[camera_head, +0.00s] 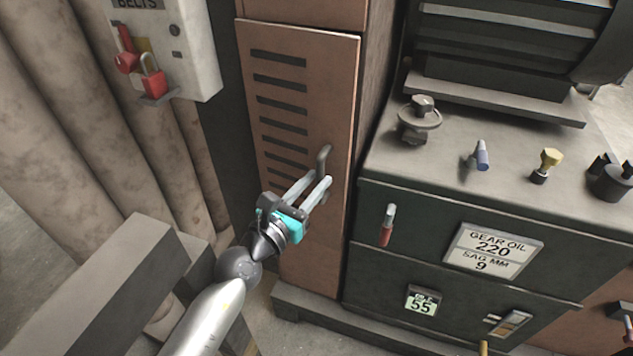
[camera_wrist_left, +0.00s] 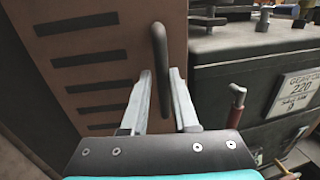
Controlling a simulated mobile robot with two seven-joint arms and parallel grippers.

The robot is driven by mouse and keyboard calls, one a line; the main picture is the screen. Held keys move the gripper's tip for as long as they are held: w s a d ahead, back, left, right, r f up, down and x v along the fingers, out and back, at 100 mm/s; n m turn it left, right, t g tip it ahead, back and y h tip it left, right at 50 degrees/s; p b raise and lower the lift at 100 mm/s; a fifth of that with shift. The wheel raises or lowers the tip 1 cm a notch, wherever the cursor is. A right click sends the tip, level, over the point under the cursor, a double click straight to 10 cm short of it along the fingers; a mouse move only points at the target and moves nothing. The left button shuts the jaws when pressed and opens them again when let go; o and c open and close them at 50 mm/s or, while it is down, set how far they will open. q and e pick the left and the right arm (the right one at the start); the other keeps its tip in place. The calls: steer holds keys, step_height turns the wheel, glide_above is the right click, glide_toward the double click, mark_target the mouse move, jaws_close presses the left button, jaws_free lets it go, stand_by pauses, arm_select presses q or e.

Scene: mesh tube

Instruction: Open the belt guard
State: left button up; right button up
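The belt guard (camera_head: 337,90) is a tall brown panel with several dark louvre slots, and it appears shut in its frame. It also shows in the left wrist view (camera_wrist_left: 115,18). A dark grey bar handle (camera_head: 323,158) stands upright near its right edge; it also shows in the left wrist view (camera_wrist_left: 160,52). My left gripper (camera_head: 319,180) is at the handle's lower part, fingers apart on either side of it. In the left wrist view the fingertips (camera_wrist_left: 161,76) have a gap between them, with the handle in it. Contact cannot be made out. My right gripper is out of view.
A dark green cabinet (camera_head: 365,220) with knobs on top and a gear oil label (camera_head: 492,250) stands right of the guard. A grey beam (camera_head: 100,275) lies near my left arm.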

arm_select(q)
steer(key=o, duration=0.4)
steer(key=shift+c, duration=0.2)
steer(key=shift+s, duration=0.1)
steer(key=v, duration=1.2)
